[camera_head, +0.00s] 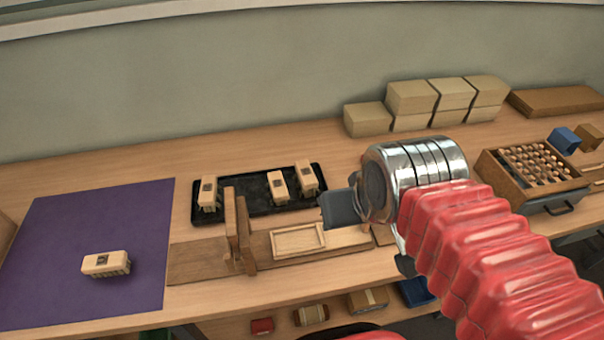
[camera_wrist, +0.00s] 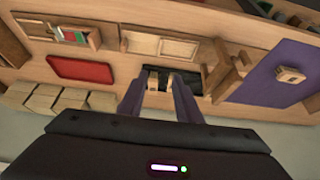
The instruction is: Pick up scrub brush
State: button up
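One scrub brush (camera_head: 106,264), a pale wooden block with dark bristles below, lies on the purple mat (camera_head: 140,215) at the left. It also shows small at the right of the wrist view (camera_wrist: 290,76). Several more brushes stand in the black tray (camera_head: 245,205), two of them close together at its right part (camera_head: 278,187) and one at its left end (camera_head: 208,194). My gripper (camera_head: 342,207) is right of the tray, apart from all brushes. In the wrist view its two fingers (camera_wrist: 160,85) are spread with nothing held; the tray area shows beyond them, partly hidden.
A wooden fixture with an upright post (camera_head: 240,230) stands in front of the tray, beside a shallow wooden frame (camera_head: 298,241). Cardboard boxes (camera_head: 428,97) line the wall. A crate of pale pegs (camera_head: 530,165) is at the right. The mat around the lone brush is clear.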

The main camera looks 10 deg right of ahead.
jog(key=shift+o, duration=0.2)
jog(key=shift+o, duration=0.8)
jog(key=o, duration=0.3)
jog(key=shift+w+r, duration=0.15)
jog(key=shift+w, duration=0.3)
jog(key=shift+o, duration=0.9)
jog(key=w+g, duration=0.1)
jog(key=w, duration=0.7)
jog(key=shift+w+d+r, duration=0.2)
jog(key=shift+d+r, duration=0.1)
jog(key=shift+r, duration=0.15)
jog(key=n+g, duration=0.1)
jog(key=g, duration=0.2)
send_near(308, 172)
jog(key=shift+d+r, duration=0.15)
jog(key=shift+r, duration=0.3)
jog(key=shift+w+f, duration=0.2)
jog(key=shift+f, duration=1.2)
jog(key=shift+w+f, duration=0.15)
jog(key=shift+f, duration=1.3)
jog(key=shift+w+f, duration=0.2)
jog(key=shift+f, duration=1.2)
